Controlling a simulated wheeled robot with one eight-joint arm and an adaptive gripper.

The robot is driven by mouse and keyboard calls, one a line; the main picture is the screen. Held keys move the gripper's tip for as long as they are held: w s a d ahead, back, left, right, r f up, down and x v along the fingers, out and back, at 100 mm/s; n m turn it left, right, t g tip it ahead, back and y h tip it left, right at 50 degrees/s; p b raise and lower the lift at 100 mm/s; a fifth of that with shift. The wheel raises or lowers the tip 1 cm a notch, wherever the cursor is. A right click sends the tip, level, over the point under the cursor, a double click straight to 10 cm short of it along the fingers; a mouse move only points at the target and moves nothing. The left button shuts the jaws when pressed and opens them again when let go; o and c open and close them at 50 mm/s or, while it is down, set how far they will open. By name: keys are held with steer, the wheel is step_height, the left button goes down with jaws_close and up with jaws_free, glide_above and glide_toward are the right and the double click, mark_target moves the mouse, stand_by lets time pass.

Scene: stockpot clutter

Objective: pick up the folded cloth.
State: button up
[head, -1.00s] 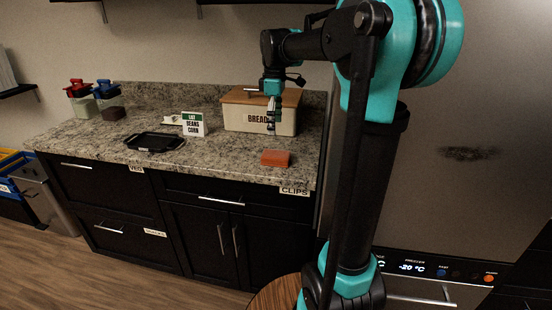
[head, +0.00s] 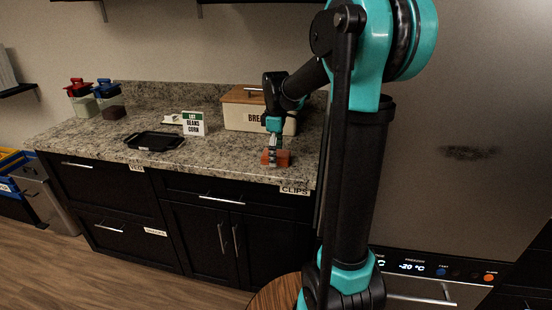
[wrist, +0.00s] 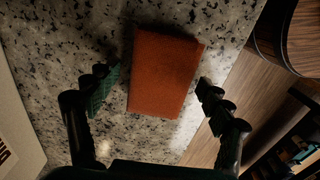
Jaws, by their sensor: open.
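The folded cloth (head: 283,158) is an orange-red block lying on the speckled counter near its front edge. In the wrist view the cloth (wrist: 164,72) lies flat, its near end between my open fingers. My gripper (head: 271,158) is right at the cloth in the head view and partly covers it. In the wrist view my gripper (wrist: 152,90) is open, with one finger on each side of the cloth and a gap on both sides. Whether the fingertips touch the counter I cannot tell.
A bread box (head: 240,112) with a wooden lid stands close behind my gripper. A list card (head: 194,124) and a black tray (head: 155,141) are to the left. Lidded containers (head: 80,100) stand at the far left. The counter edge is close beside the cloth.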

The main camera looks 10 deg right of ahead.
steer(key=c, duration=1.3)
steer(key=shift+o, duration=0.2)
step_height(320, 180, up, 20)
steer(key=o, duration=0.6)
steer(key=c, duration=0.4)
steer(key=shift+s, duration=0.1)
steer(key=shift+c, duration=0.3)
